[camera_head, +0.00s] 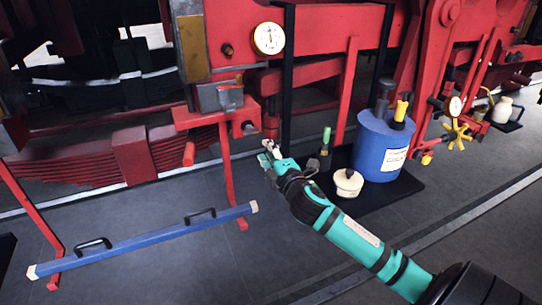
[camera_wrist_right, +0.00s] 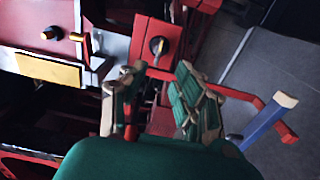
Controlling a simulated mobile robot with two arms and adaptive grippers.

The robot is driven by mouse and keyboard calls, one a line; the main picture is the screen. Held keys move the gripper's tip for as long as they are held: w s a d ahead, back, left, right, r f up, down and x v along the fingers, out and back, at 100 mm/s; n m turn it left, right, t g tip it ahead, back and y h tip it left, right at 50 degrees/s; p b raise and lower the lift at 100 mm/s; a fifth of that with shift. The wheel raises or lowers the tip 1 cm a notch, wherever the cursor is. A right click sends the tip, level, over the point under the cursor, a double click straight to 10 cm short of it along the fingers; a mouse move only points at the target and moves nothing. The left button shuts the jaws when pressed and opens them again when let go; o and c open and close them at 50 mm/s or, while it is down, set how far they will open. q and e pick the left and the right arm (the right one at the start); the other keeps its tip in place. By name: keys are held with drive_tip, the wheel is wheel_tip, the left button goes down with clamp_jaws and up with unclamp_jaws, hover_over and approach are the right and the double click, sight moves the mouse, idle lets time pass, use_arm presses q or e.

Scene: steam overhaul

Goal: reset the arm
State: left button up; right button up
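My right gripper (camera_head: 270,148) is at the end of my teal arm, in the middle of the head view, close in front of the red stand. In the right wrist view its two fingers (camera_wrist_right: 157,72) are spread apart with an empty gap between them. A red block with a dark round knob (camera_wrist_right: 158,46) shows beyond the fingertips. In the head view a red upright handle or fitting (camera_head: 271,126) is just above the fingertips; I cannot tell whether they touch. My left gripper is not in view.
A blue canister (camera_head: 382,148) and a cream pot (camera_head: 348,183) stand on a black mat (camera_head: 408,187) at right. A gauge (camera_head: 268,38) is on the red frame. Grey floor in front is clear.

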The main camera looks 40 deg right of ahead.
drive_tip(key=shift+v, duration=0.9)
